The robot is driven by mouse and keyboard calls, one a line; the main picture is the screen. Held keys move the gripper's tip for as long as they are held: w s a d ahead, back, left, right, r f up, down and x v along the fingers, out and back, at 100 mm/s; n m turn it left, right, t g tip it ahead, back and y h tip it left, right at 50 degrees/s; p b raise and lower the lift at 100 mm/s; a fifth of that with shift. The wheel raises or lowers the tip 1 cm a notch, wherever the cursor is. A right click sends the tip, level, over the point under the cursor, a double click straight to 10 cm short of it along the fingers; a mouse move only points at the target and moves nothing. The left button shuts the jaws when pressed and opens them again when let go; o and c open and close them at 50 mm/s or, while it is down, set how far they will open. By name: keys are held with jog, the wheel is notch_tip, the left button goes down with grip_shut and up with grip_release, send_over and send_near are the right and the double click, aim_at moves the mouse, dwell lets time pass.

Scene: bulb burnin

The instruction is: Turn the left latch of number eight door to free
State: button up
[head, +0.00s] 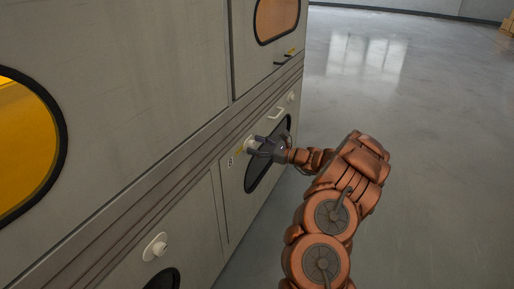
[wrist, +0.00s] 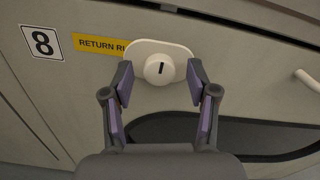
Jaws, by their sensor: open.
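The left latch (wrist: 160,69) of the number eight door is a round white knob on a pale oval plate, with a short dark mark standing upright in the wrist view. In the head view the latch (head: 249,145) is partly covered by my gripper (head: 262,146). My gripper (wrist: 159,76) is open, its purple-padded fingers on either side of the knob, with gaps showing on both sides. Contact is not visible. The number 8 label (wrist: 42,42) is left of the latch. The door (head: 231,199) looks closed.
A yellow label reading "RETURN RI…" (wrist: 98,44) is partly hidden by the latch plate. The door has a pale handle (head: 276,113), a second knob (head: 291,97) and a dark oval window (head: 257,177). Another latch (head: 157,247) is on the neighbouring door. Open floor (head: 420,110) lies right.

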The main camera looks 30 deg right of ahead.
grip_shut()
dwell(0.5)
